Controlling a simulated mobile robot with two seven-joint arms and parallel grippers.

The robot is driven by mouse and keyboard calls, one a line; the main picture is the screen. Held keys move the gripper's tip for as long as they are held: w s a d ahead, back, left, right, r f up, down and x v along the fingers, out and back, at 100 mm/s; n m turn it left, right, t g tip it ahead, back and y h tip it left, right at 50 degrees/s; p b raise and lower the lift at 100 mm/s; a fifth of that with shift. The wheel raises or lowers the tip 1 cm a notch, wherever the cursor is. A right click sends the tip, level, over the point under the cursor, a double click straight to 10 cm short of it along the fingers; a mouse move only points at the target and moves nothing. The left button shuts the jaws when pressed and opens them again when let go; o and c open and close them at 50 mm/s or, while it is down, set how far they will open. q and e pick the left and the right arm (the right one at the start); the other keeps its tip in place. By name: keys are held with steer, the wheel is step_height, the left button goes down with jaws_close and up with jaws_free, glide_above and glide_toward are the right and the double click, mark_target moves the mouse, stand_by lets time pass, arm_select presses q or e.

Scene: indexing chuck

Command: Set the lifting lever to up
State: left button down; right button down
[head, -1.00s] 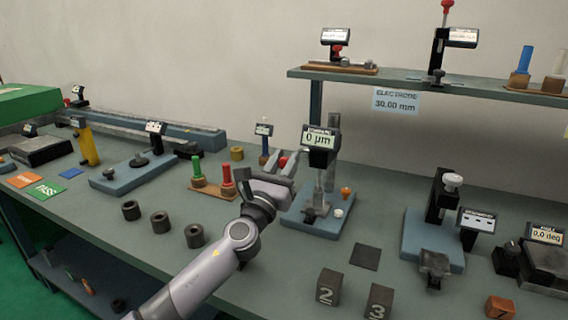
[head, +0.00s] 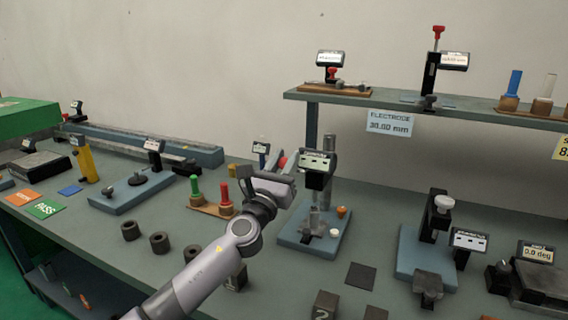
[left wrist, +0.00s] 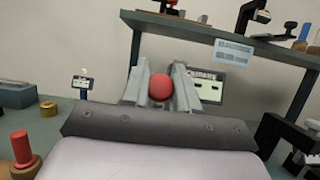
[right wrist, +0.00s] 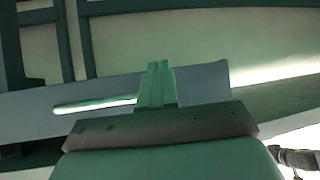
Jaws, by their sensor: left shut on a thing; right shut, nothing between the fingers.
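The lifting lever ends in a red ball knob (left wrist: 161,87), seen between the fingers of my left gripper (left wrist: 160,90) in the left wrist view. My left gripper (head: 283,163) is shut on this knob beside the display head (head: 318,164) of the middle gauge stand. The display now shows dashes. The knob sits about level with the display head; the lever's arm is hidden behind the gripper. The stand's blue base (head: 300,241) is on the bench. My right gripper (right wrist: 157,86) is shut and empty in the right wrist view, away from the stand.
Pegs with green and red tops (head: 227,190) stand just left of my left arm. Dark rings (head: 160,242) lie in front. A second blue-based stand (head: 411,262) is to the right. A shelf (head: 350,97) runs above the back.

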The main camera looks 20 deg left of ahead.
arm_select(q)
steer(key=shift+r, duration=0.3)
steer(key=c, duration=0.9)
jaws_free()
steer(key=shift+f, duration=0.15)
steer(key=shift+s+f, duration=0.15)
steer(key=v, duration=0.6)
steer(key=shift+s, duration=0.4)
steer(key=shift+c, duration=0.4)
